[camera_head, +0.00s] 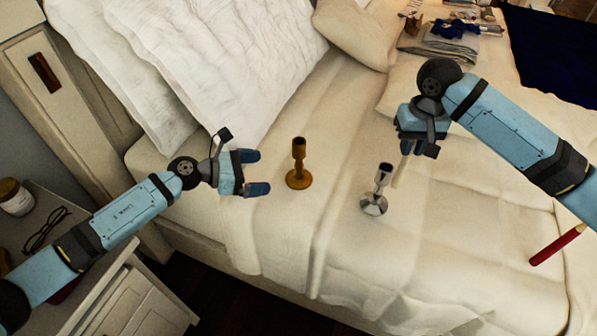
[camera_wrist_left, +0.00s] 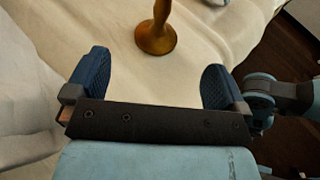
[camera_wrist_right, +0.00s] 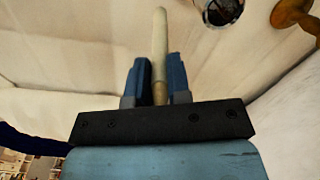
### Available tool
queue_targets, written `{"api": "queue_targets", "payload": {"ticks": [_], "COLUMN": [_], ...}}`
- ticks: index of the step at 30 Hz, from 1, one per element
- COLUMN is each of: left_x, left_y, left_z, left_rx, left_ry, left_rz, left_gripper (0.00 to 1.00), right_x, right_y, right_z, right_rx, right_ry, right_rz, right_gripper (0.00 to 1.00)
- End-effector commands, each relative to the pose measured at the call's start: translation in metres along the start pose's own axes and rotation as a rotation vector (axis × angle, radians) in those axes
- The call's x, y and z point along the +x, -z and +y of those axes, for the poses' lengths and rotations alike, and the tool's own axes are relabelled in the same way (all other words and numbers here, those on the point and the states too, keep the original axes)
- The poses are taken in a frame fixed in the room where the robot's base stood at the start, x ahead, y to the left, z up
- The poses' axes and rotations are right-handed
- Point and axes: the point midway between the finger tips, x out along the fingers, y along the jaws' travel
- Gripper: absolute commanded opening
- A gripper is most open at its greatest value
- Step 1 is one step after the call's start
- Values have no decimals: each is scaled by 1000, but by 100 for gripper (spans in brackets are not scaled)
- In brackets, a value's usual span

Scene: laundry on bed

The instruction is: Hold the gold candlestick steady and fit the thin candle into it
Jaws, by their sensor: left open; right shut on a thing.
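The gold candlestick (camera_head: 299,168) stands upright on the bed, just right of my left gripper (camera_head: 262,172). My left gripper is open and empty, its fingers apart and pointing at the candlestick without touching it. The candlestick's base and stem (camera_wrist_left: 156,36) show ahead of the fingers in the left wrist view. My right gripper (camera_head: 407,150) is shut on the thin pale candle (camera_wrist_right: 160,45), which sticks out past the fingertips. In the head view the candle (camera_head: 401,172) hangs down, slightly tilted, right of the silver candlestick. The gold candlestick (camera_wrist_right: 287,12) shows at the right wrist view's top right corner.
A silver candlestick (camera_head: 375,200) stands between the gold one and my right gripper. A red candle (camera_head: 558,245) lies at the right. Pillows (camera_head: 235,60) and folded clothes (camera_head: 440,40) lie at the back. A nightstand with glasses (camera_head: 46,229) is at the left.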

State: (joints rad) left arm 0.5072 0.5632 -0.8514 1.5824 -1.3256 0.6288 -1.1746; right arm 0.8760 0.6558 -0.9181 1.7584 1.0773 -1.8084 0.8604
Motion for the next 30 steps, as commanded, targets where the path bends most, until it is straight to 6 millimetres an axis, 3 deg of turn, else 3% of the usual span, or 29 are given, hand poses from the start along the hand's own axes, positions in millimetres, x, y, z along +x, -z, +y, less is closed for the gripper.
{"api": "queue_targets", "payload": {"ticks": [8,21,30], "left_x": [19,82,100], "left_y": [3,4,3], "left_z": [0,0,0], "left_rx": [-1,-1,-1], "left_ry": [1,0,-1], "left_rz": [-2,-2,-1], "left_gripper": [100,100,100], "right_x": [4,15,20], "right_y": [0,0,0], "right_z": [0,0,0], "right_rx": [0,0,0], "right_ry": [0,0,0], "right_rz": [1,0,0], "right_gripper": [0,0,0]}}
